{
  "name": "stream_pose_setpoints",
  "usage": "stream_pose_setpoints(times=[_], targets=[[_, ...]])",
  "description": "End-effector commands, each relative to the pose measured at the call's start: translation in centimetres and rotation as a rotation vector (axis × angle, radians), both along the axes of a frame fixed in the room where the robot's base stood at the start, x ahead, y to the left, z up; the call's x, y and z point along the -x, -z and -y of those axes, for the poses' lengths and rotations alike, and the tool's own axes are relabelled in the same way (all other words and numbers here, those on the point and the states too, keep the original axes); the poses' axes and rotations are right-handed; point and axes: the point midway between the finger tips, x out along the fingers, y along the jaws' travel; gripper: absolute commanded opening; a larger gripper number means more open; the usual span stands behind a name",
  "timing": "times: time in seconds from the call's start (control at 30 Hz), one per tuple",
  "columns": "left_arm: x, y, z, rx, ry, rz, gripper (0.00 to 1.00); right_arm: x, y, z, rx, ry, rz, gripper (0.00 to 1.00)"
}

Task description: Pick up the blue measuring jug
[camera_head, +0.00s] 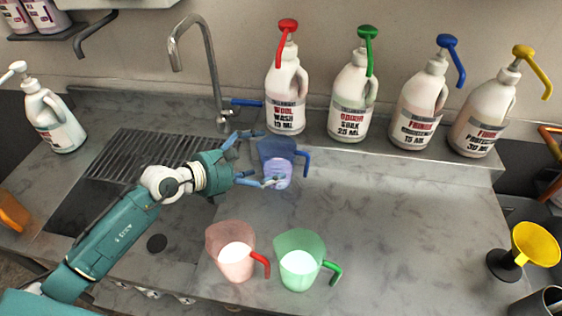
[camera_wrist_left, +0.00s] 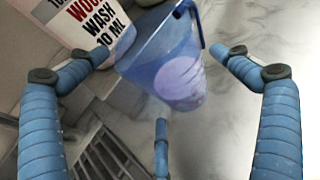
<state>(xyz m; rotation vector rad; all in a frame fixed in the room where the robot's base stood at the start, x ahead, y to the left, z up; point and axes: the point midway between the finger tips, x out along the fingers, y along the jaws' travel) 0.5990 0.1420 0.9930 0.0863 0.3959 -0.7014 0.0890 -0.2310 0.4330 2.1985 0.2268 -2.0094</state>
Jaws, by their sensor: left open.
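The blue measuring jug (camera_head: 277,160) is translucent, with a darker blue handle on its right side and a pale purple patch low on it. It is by the back ledge, below the wool wash bottle. My left gripper (camera_head: 264,158) comes from the left, with fingers spread at the jug's left side. In the left wrist view the jug (camera_wrist_left: 172,62) shows between the open fingers of my left gripper (camera_wrist_left: 160,65). Gaps show beside the jug there, and no finger is closed on it. The right gripper is not in view.
A red jug (camera_head: 231,256) and a green jug (camera_head: 299,264) stand at the front. Several pump bottles, including the wool wash bottle (camera_head: 287,95), line the back ledge. A tap (camera_head: 205,70) rises behind the arm. A yellow funnel (camera_head: 535,244) is at right. The right middle counter is clear.

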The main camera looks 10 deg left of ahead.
Motion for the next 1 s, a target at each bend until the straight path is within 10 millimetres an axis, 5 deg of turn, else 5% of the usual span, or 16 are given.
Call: stream_pose_setpoints(times=[0.43,0.7,1.0], targets=[[-1.8,1.0,1.6,-0.001,0.0,0.002,1.0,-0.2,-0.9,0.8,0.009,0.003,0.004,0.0],[-1.8,0.9,1.6,0.0,-0.001,0.002,0.54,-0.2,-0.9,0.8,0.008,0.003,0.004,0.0],[-1.9,0.7,1.6,0.001,-0.001,0.005,0.54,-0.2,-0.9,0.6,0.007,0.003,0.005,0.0]])
